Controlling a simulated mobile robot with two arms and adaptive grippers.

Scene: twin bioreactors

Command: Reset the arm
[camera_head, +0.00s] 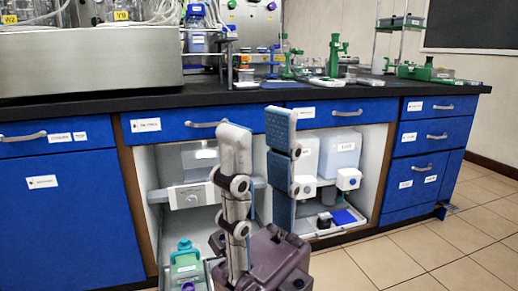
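My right gripper (257,128) rises from the bottom middle of the head view on a dark purple wrist. Its two grey fingers, with blue pads, point up and stand well apart. I see nothing between them but the cabinet behind. It appears in front of the blue lab bench's open middle bay, and I see no contact with anything. My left gripper is not in view.
The black worktop (225,97) spans the view, with green and blue labware on it and a steel unit (90,62) at left. White containers (340,153) stand in the open bay. A green bottle (186,262) is at bottom left. Tiled floor (435,255) is clear at right.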

